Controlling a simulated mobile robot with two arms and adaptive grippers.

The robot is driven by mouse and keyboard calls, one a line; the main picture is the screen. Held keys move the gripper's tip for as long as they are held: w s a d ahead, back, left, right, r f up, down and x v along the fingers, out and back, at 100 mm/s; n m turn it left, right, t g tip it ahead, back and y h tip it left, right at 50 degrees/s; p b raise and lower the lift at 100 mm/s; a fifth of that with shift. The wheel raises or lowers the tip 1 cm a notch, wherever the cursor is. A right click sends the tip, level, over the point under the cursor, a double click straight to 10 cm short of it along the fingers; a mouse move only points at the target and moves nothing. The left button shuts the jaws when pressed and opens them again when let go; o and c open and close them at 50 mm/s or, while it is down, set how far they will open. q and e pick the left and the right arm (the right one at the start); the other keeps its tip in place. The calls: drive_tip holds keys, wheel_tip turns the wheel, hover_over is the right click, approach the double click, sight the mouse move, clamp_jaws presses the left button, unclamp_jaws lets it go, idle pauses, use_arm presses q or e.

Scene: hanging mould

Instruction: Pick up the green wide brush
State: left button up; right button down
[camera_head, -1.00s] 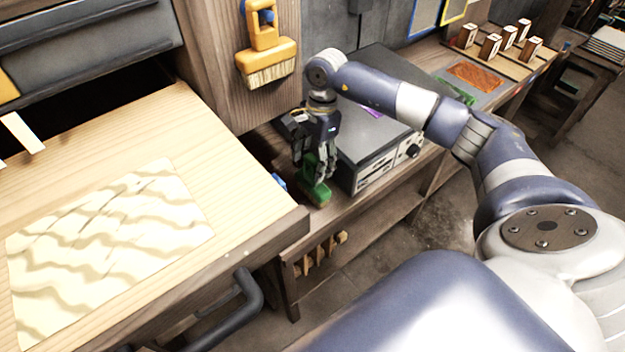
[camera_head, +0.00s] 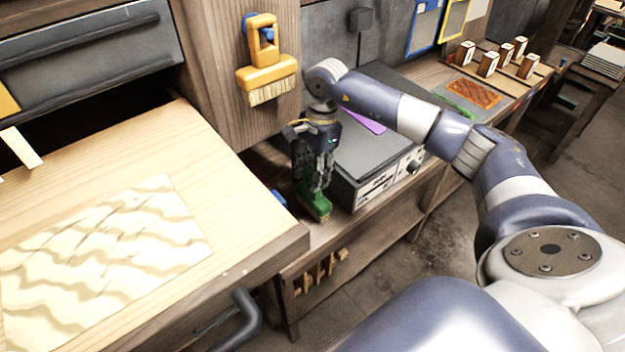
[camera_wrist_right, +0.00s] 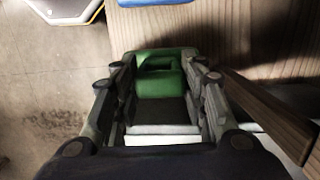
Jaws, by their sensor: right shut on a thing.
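The green wide brush (camera_head: 315,202) is at the low wooden bench beside the grey box, below my right gripper (camera_head: 312,184). In the right wrist view my right gripper (camera_wrist_right: 160,100) has its two fingers on either side of the green brush (camera_wrist_right: 160,76), shut on it. A pale strip, perhaps bristles, shows below the green part there. The fingers hide part of the brush in the head view, and I cannot tell whether it touches the bench. My left gripper is not in view.
The grey box (camera_head: 375,150) stands close to the right of the gripper. The wooden worktop (camera_head: 235,205) with a wavy pale sheet (camera_head: 105,245) is at the left. A yellow brush (camera_head: 265,72) hangs on the wooden panel. Several small blocks stand at the back right.

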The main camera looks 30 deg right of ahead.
drive_tip(key=shift+s+d+r+b, duration=0.1)
drive_tip(key=shift+s+r+b, duration=0.45)
drive_tip(key=shift+r, duration=0.3)
drive_tip(key=s+d+b, duration=0.1)
drive_tip(key=s+b, duration=0.4)
drive_tip(key=s, duration=1.2)
drive_tip(key=shift+r, duration=0.15)
